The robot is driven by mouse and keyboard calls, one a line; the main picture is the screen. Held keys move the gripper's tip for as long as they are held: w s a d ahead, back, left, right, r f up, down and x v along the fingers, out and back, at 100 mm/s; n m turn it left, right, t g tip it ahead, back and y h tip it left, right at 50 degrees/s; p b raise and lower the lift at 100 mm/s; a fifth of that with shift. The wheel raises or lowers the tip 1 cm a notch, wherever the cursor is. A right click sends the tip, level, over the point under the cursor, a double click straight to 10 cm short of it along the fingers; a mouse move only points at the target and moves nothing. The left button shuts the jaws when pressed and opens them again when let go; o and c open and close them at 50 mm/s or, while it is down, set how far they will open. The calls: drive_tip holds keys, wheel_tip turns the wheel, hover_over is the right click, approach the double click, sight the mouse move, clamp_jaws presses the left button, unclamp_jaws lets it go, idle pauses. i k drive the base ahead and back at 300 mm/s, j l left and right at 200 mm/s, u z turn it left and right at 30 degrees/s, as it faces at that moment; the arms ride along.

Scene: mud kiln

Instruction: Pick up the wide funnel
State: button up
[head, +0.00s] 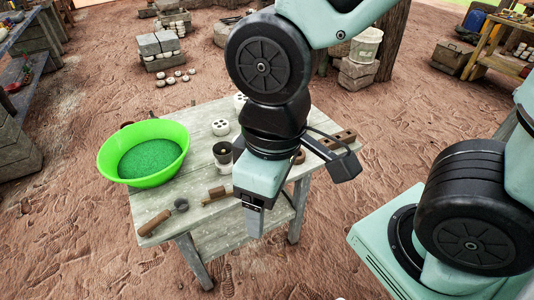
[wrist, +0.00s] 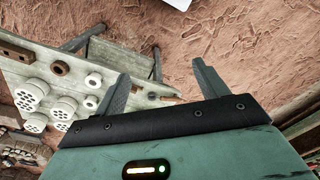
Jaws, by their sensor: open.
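I cannot make out for sure which thing is the wide funnel. A small cup-shaped thing with a dark, wide mouth (head: 222,150) stands on the table left of my gripper and may be it. A wide bright green bowl (head: 120,172) with a green mesh-like inside sits at the table's left edge. My gripper (head: 253,222) points down in front of the table's right part, and hides some of the top. In the wrist view my gripper (wrist: 163,82) has its two fingers spread, with nothing between them.
In the wrist view, perforated cylinders (wrist: 62,107) stand left of the fingers. Sandy ground surrounds the table.

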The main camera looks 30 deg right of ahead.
sight(216, 149)
drive_tip(key=i+j, duration=0.2)
drive_tip(key=j, duration=0.15)
drive_tip(key=i+j, duration=0.2)
drive_tip(key=j, duration=0.15)
drive_tip(key=i+j, duration=0.2)
drive_tip(key=j, duration=0.15)
drive_tip(key=l+z, duration=0.05)
